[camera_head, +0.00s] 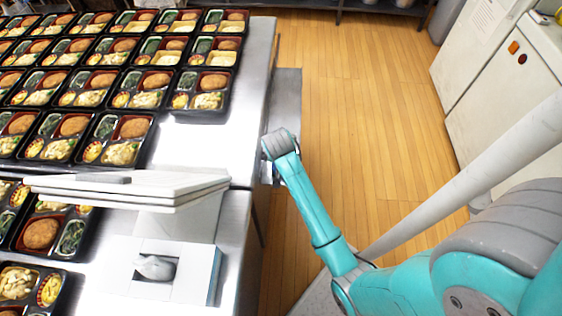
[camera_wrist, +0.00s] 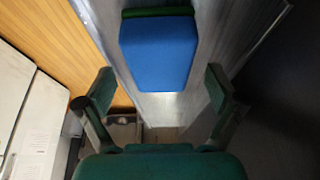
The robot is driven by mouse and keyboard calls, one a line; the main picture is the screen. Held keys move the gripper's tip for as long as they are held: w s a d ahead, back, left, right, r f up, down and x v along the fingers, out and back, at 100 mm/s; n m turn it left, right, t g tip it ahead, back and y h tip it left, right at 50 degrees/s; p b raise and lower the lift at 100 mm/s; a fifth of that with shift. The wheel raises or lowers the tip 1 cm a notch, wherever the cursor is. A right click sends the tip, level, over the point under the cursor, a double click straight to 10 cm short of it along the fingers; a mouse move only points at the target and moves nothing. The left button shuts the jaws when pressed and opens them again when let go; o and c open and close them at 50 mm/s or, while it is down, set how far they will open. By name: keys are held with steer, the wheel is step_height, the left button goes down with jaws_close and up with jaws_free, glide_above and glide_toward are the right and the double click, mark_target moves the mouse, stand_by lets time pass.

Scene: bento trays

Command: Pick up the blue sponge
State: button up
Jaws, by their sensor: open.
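The blue sponge (camera_wrist: 158,52) shows in the wrist view at the top middle, with a dark green layer along its far edge. It rests on a grey metal surface (camera_wrist: 208,62). My gripper (camera_wrist: 160,88) is open and empty, its two fingers apart on either side below the sponge in the picture. The fingers do not appear to touch the sponge. In the head view my arm reaches down beside the steel table, and the gripper and sponge cannot be made out there.
A steel table (camera_head: 226,133) at left carries many bento trays (camera_head: 200,92). White boards (camera_head: 130,188) and a tissue box (camera_head: 200,268) stand near its front right. A white cabinet (camera_head: 500,85) is at right. Wooden floor (camera_head: 355,110) lies open between them.

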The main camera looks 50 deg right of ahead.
steer(key=shift+w+d+f, duration=0.15)
steer(key=shift+f, duration=0.4)
steer(key=shift+f, duration=0.25)
stand_by(0.4)
steer(key=c, duration=1)
